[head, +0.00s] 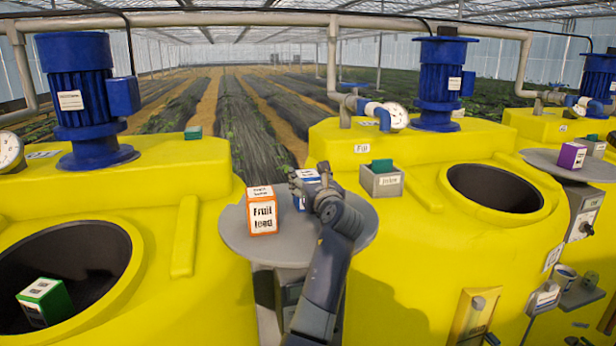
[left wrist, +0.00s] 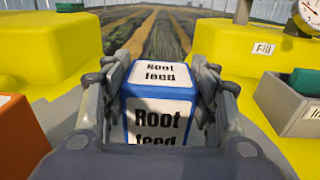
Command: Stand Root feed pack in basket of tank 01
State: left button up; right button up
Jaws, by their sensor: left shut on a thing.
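The Root feed pack (head: 306,176) is a white and blue box on the round grey stand (head: 240,240) between two yellow tanks. Its "Root feed" label faces me in the left wrist view (left wrist: 160,122). My left gripper (head: 318,182) is shut on it, one finger on each side, and hides part of it in the head view. I cannot tell whether the pack touches the stand. The left tank's dark round opening (head: 85,250) holds a green and white pack (head: 45,301). The right tank's opening (head: 485,185) looks dark inside. I cannot read which tank is 01. My right gripper is out of view.
An orange Fruit feed pack (head: 262,210) stands on the stand just left of my gripper. A small grey box (head: 382,184) with a green item sits on the right tank. Blue motors (head: 75,90) and pipes rise behind. A purple pack (head: 572,156) stands far right.

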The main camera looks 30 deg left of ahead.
pick_arm(q)
jog(key=o, duration=1.1)
jog(key=shift+o, duration=1.1)
